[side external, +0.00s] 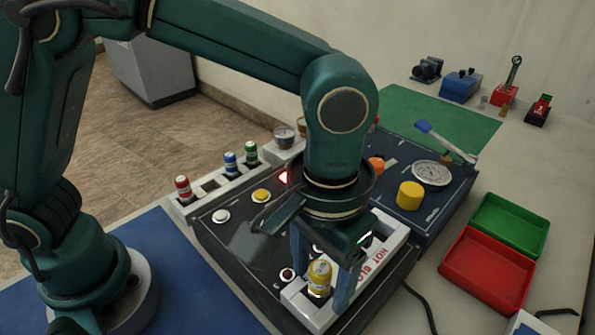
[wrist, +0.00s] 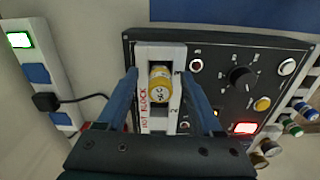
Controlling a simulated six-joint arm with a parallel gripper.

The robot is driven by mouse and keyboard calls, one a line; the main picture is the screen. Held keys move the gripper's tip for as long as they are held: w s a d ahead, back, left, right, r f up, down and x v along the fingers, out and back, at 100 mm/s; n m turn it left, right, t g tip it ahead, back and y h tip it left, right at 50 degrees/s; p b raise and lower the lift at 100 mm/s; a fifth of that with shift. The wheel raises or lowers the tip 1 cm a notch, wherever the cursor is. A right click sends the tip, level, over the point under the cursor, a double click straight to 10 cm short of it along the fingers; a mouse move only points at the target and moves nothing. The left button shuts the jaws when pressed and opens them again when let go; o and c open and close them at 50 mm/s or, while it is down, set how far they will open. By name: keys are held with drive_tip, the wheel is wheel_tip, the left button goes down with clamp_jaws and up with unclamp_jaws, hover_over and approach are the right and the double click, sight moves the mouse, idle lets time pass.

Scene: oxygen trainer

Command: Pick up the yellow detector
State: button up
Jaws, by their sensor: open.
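The yellow detector (side external: 319,277) is a small cylinder with a pale top. It stands in a slot of the white hot block (side external: 377,264) on the dark control panel. The detector's lower part is hidden in the block.
A rack (side external: 210,186) with red, blue and green detectors stands behind the panel. A red tray (side external: 487,268) and a green tray (side external: 510,224) lie at the right. A yellow knob (side external: 410,195) and a gauge (side external: 432,173) are on the blue panel. A power strip (wrist: 41,75) lies left in the wrist view.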

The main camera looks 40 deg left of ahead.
clamp_jaws()
